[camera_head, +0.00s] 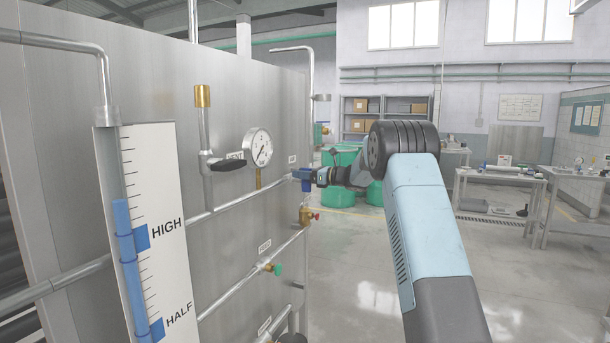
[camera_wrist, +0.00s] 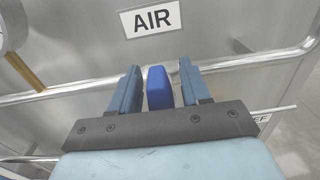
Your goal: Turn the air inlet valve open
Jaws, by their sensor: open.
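The air inlet valve's blue handle (camera_wrist: 159,90) shows in the wrist view just below the AIR label (camera_wrist: 150,18), on a horizontal steel pipe. My gripper (camera_wrist: 159,82) is open, with one finger on each side of the handle. Narrow gaps show between the handle and both fingers, wider on the right. In the head view the blue valve (camera_head: 304,179) is on the pipe along the steel panel, with my gripper (camera_head: 312,177) reaching it from the right. The handle's lower end and its joint to the pipe are hidden in the wrist view.
A level scale (camera_head: 160,220) stands front left. Green drums (camera_head: 343,190) stand behind.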

